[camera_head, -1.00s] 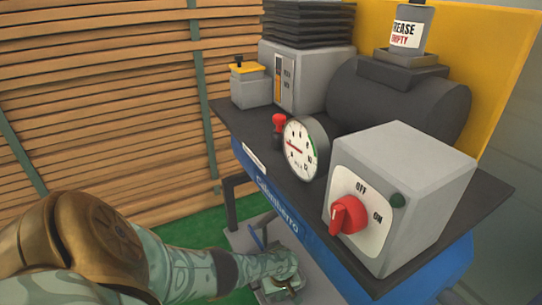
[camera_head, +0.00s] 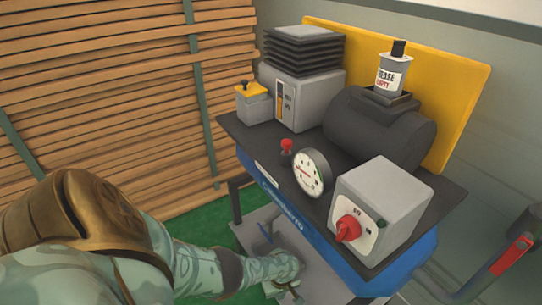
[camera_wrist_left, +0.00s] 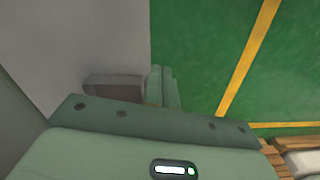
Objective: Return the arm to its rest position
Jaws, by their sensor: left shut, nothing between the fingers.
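My left arm comes in from the left in the head view and reaches down toward the lower middle. Its gripper (camera_head: 286,290) is low in front of the blue machine (camera_head: 300,225), near the grey lower plate. In the left wrist view the gripper's fingers (camera_wrist_left: 162,88) are together with nothing between them, above the edge of a grey surface and green floor. My right gripper is not in view.
The machine's dark top (camera_head: 300,185) carries a control box with a red knob (camera_head: 348,228), a gauge (camera_head: 312,172), a motor and a grease bottle (camera_head: 391,74). Stacked planks (camera_head: 100,90) stand left. A red-handled thing (camera_head: 512,256) is at right. Green floor (camera_head: 212,217) shows between.

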